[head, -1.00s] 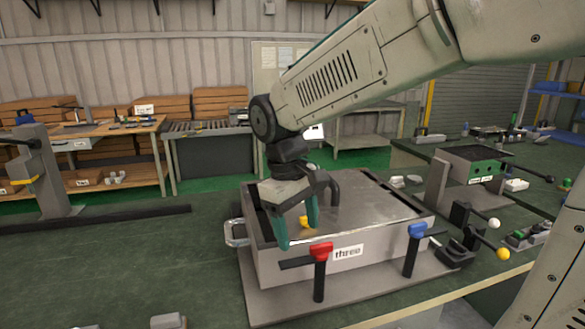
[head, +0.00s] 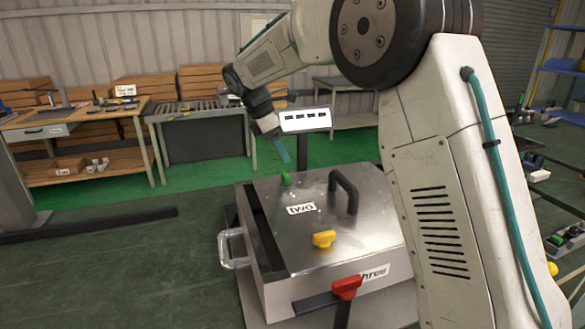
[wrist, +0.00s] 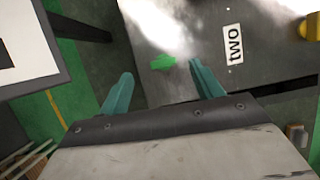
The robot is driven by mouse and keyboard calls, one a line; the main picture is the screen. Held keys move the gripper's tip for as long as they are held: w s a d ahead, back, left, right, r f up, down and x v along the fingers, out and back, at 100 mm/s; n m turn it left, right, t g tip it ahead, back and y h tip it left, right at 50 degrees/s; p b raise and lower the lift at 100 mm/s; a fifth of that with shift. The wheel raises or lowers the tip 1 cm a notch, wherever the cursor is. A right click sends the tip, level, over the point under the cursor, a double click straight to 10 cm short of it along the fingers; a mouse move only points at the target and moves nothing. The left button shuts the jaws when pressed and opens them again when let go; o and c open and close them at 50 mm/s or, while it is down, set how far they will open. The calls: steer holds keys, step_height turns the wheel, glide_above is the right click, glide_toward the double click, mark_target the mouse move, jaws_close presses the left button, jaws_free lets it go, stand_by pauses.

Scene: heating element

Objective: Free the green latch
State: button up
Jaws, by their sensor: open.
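The green latch (head: 286,179) is a small knob on the far edge of the metal box's lid (head: 265,200). In the wrist view the green latch (wrist: 163,62) lies on the grey lid, beyond and between my fingertips. My gripper (head: 281,152) is above and behind the latch in the head view, apart from it. In the wrist view my gripper (wrist: 160,84) has its two teal fingers spread with nothing between them. A "two" label (wrist: 233,45) lies right of the latch. A yellow latch (head: 324,239) and a red latch (head: 346,288) are nearer the front.
A dark bent handle (head: 345,190) rises from the lid. A white panel (head: 305,119) on a dark post stands behind the box, close to my gripper.

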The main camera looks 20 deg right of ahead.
mark_target(285, 174)
steer(key=f, duration=0.5)
steer(key=d+f, duration=0.1)
steer(key=f, duration=0.1)
steer(key=shift+f, duration=0.15)
